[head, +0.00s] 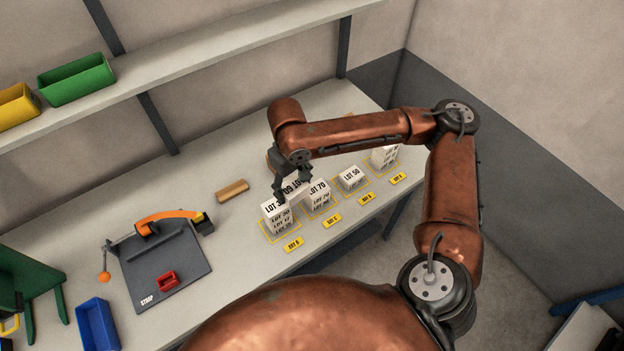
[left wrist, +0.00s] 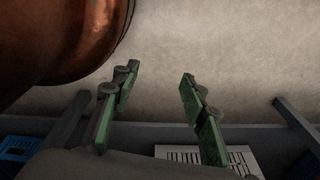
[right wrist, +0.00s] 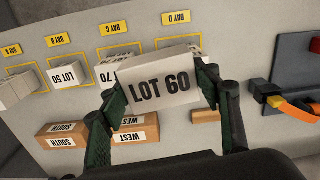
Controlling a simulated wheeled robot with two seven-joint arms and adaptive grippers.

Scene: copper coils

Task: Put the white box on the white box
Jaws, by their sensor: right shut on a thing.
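My right gripper (head: 279,184) is shut on a white box marked LOT 60 (right wrist: 160,92). In the head view this box (head: 297,187) is partly hidden by the gripper and held over or close to the bay D and bay C stacks. The bay D stack of white boxes (head: 279,219) has a box marked LOT 3-something on top. The bay C stack (head: 318,196) has LOT 70 on top. A LOT 50 box (head: 351,179) stands in bay B, and another stack (head: 384,157) in bay A. My left gripper (left wrist: 157,85) is open and empty, facing the wall.
Brown boxes (right wrist: 75,134) marked SOUTH and WEST lie behind the bays. A wooden-coloured block (head: 231,190) lies left of the bays. A dark strap station (head: 165,262) with an orange handle and a blue bin (head: 97,324) are farther left. A shelf (head: 190,67) runs above the bench.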

